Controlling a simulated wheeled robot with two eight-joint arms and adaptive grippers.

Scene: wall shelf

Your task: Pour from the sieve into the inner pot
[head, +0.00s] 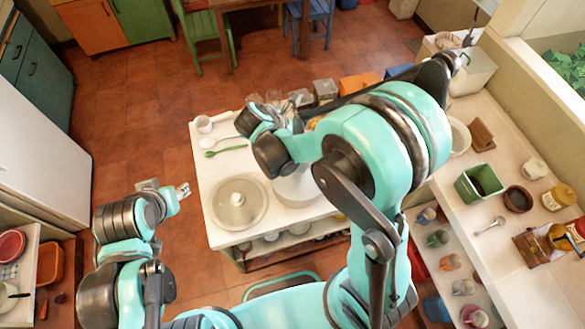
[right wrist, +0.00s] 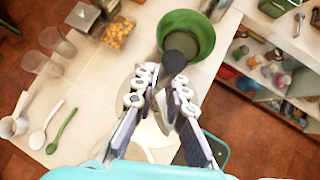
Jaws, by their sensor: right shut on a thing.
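In the right wrist view my right gripper (right wrist: 162,88) is shut on the dark handle (right wrist: 175,63) of a green bowl-shaped sieve (right wrist: 187,22). The sieve is held beyond the fingertips, with its open side facing the camera. Its contents cannot be made out. In the head view my right arm hides the sieve. A white pot (head: 297,190), likely the inner pot, stands on the white table, partly under my right arm.
A round lidded vessel (head: 239,204) stands left of the pot. A green spoon (head: 226,151), a white spoon and a white cup (head: 204,124) lie further back. Glasses and a box of yellow pieces (right wrist: 118,32) line the far side. A counter with a green container (head: 478,183) is at right.

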